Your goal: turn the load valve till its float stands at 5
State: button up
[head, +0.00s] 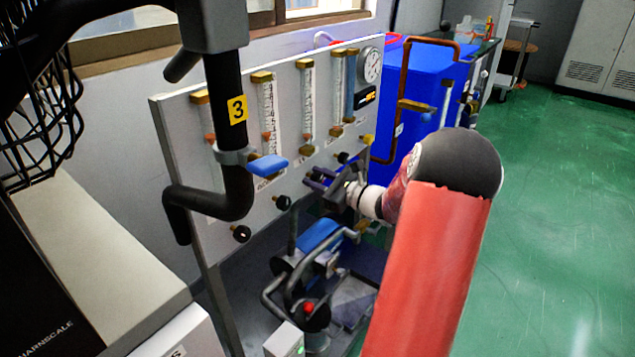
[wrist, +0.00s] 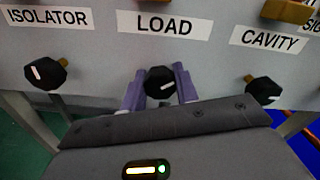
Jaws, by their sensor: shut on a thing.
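The load valve is a black knob (wrist: 160,83) under the LOAD label (wrist: 164,25) in the wrist view. A white mark shows on its face. My gripper (wrist: 158,88) is shut on it, with one purple finger on each side. In the head view my gripper (head: 322,184) is at the panel's lower edge and hides the knob. The load tube appears to be the upright clear tube (head: 307,95) above it, with brass blocks at top and bottom. A small orange float seems to sit low in it. Its scale is too small to read.
The isolator knob (wrist: 46,73) and the cavity knob (wrist: 263,90) flank the load knob. A black pipe (head: 230,120) with a blue lever (head: 268,165) stands before the panel (head: 185,130). Pipework (head: 300,285) lies below. Green floor (head: 560,220) is open at right.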

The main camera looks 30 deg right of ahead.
jog(key=n+b, duration=0.1)
jog(key=b, duration=0.1)
jog(key=n+b, duration=0.1)
jog(key=b, duration=0.1)
jog(key=shift+f, duration=0.4)
jog(key=n+b, duration=0.3)
jog(key=b, duration=0.3)
jog(key=shift+n, duration=0.4)
jog(key=n+b, duration=0.1)
jog(key=b, duration=0.1)
jog(key=n+b, duration=0.2)
jog(key=b, duration=0.1)
jog(key=shift+r+n, duration=0.25)
jog(key=shift+n, duration=0.05)
jog(key=shift+r, duration=0.1)
jog(key=o, duration=1)
jog(key=v, duration=0.7)
jog(key=shift+s+d, duration=0.15)
jog(key=shift+s, duration=0.25)
